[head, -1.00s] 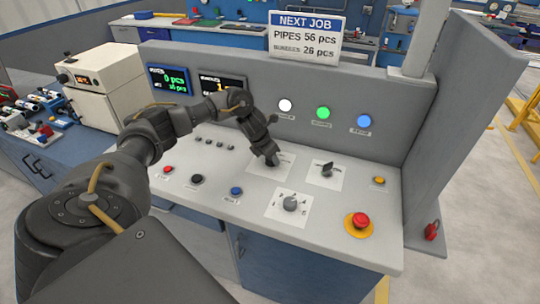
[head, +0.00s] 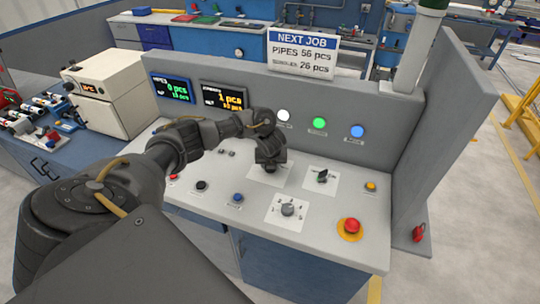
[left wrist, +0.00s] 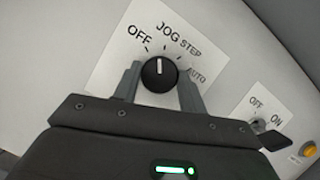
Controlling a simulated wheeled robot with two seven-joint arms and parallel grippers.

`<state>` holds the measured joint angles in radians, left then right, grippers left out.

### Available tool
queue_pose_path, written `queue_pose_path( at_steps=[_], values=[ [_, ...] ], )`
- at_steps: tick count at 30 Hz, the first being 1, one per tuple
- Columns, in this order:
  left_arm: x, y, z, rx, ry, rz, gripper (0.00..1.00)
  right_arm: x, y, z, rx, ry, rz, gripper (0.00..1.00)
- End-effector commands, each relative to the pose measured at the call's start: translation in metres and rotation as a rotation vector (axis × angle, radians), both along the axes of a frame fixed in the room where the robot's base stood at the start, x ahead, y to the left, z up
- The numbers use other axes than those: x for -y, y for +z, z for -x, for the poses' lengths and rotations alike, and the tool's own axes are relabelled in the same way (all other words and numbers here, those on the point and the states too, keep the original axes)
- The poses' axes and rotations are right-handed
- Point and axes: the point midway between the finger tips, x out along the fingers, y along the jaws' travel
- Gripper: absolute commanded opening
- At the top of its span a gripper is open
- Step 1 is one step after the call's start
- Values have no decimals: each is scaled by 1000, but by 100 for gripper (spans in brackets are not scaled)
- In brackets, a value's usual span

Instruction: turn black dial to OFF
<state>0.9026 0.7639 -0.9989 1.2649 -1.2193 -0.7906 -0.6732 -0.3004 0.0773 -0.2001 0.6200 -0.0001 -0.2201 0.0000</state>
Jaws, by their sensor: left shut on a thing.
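The black dial (left wrist: 159,76) sits on a white plate (left wrist: 113,62) marked OFF, JOG, STEP and AUTO. Its white pointer line points up in the left wrist view, near the JOG tick and to the right of the OFF tick. My left gripper (left wrist: 161,82) is shut on the dial, one finger on each side of it. In the head view my left gripper (head: 270,165) is over the dial's plate at the back middle of the panel and hides most of the dial. My right gripper is not in view.
A second switch (head: 322,176) with OFF and ON marks is to the right. A grey dial (head: 288,209) is in front. A red emergency button (head: 349,225), a yellow button (head: 370,187) and a blue button (head: 238,198) are nearby. The back wall (head: 300,105) rises behind.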

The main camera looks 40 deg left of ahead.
Motion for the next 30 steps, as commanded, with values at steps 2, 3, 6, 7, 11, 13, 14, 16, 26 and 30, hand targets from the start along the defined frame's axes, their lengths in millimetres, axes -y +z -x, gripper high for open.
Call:
queue_pose_path(
  at_steps=[2,3,6,7,11,13,14,16,26,30],
  values=[
    [1,5,-1,-1,66,0,18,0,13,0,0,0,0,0],
    [1,5,-1,-1,100,0,18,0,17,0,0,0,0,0],
    [1,4,-1,-1,180,0,18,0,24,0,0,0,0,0],
    [1,4,-1,0,200,0,18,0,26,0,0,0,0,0],
    [1,3,-2,0,282,0,18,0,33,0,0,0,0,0],
    [1,3,-2,0,319,0,18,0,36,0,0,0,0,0],
    [2,3,-2,1,332,-1,18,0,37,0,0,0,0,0],
    [1,2,-2,1,361,-1,18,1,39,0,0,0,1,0],
    [1,1,-3,2,422,0,18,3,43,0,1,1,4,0],
    [1,1,-3,2,426,1,18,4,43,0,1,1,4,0]
  ],
)
